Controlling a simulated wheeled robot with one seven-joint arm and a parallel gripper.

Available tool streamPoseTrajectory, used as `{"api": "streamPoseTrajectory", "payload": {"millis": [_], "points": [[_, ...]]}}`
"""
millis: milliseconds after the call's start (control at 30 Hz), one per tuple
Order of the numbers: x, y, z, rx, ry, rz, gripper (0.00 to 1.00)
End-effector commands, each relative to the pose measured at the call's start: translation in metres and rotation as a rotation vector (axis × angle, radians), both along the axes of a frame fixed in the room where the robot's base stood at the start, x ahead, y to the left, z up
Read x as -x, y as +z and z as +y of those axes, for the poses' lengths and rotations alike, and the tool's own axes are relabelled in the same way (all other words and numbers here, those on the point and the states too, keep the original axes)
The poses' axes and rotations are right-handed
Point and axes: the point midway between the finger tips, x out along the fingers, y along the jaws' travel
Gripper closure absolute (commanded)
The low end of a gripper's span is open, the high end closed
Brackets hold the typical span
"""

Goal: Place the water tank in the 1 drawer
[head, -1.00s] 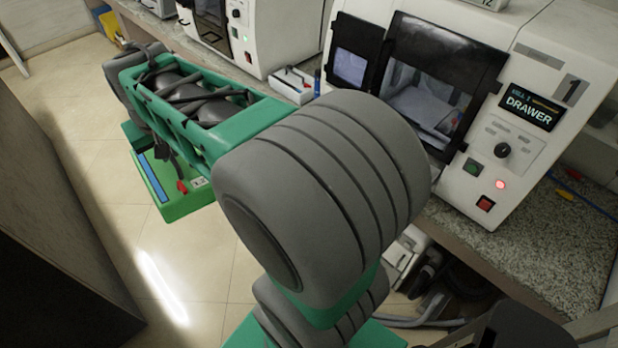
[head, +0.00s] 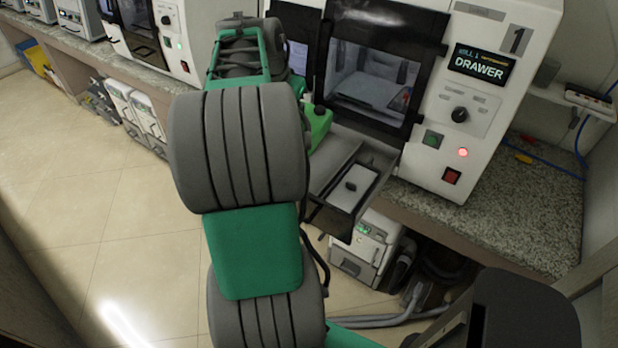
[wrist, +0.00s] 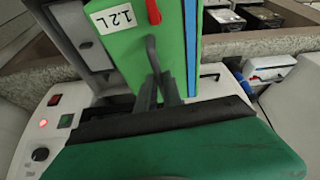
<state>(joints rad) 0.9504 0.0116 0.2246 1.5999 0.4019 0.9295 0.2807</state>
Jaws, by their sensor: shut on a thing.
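The water tank (wrist: 138,40) is green with a "1.2 L" label, a red part and a blue stripe. My gripper (wrist: 168,92) is shut on its dark handle in the wrist view. In the head view part of the tank (head: 318,122) shows just right of my arm, which hides the rest and my gripper. The tank is close to the left side of the open drawer (head: 368,207) under machine 1 (head: 500,90). A light panel with a dark piece lies inside the drawer. Whether the tank touches the drawer cannot be told.
The drawer juts out past the edge of the granite counter (head: 475,215). A dark-framed door panel (head: 297,45) stands open left of the machine's window. A white box (head: 365,252) and hoses are below. The floor at left (head: 80,200) is clear.

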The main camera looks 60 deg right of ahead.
Motion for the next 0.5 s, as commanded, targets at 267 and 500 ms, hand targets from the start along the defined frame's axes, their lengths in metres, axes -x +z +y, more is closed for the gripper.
{"api": "streamPoseTrajectory", "payload": {"millis": [267, 500], "points": [[0.038, -0.016, -0.022, -0.008, -0.13, -0.003, 1.0], [0.039, -0.053, -0.022, -0.01, -0.132, -0.002, 1.0]]}}
